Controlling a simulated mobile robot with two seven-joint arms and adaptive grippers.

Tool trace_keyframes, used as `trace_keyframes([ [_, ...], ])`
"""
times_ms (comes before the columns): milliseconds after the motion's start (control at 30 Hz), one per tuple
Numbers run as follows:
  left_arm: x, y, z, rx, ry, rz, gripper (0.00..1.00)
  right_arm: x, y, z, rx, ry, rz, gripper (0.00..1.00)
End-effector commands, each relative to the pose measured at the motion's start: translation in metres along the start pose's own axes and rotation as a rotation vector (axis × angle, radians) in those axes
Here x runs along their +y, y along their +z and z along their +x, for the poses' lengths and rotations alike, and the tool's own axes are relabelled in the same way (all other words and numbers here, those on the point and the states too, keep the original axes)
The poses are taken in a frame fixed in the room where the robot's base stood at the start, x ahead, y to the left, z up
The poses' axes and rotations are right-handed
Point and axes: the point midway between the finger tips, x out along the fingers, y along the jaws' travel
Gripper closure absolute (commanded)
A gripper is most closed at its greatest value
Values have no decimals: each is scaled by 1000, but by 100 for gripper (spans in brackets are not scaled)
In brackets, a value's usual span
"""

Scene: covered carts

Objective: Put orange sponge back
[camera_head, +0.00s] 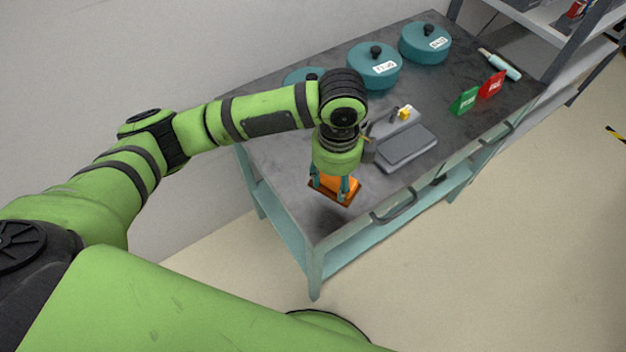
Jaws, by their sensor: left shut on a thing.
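The orange sponge (333,187) is at the near left end of the dark cart top (290,165). My left gripper (335,190) comes down on it from above and is shut on it. A dark shadow lies on the cart top just below the sponge; I cannot tell whether the sponge touches the surface. The wrist hides part of the cart behind it. My right gripper is not in view.
Teal round lidded pots, one in the middle (373,68) and one at the far end (425,42), line the back; my arm partly hides another. A grey flat device (406,148), a green card (464,101) and a red card (492,86) stand nearer. The near left corner is clear.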

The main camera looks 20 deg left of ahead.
Motion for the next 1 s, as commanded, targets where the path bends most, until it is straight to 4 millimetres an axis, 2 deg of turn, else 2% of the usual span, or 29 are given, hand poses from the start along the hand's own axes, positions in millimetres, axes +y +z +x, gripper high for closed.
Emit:
trace_keyframes([
  [33,0,14,6,-4,3,-7,76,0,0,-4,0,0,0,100],
  [100,-1,27,14,-3,3,-6,76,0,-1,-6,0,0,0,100],
  [300,-3,49,29,0,1,-1,76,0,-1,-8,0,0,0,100],
  [367,-3,51,32,-1,1,0,76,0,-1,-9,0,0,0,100],
  [667,-3,51,68,0,0,0,76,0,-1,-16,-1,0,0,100],
  [1000,-4,50,72,-1,-1,0,76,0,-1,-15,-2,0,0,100],
])
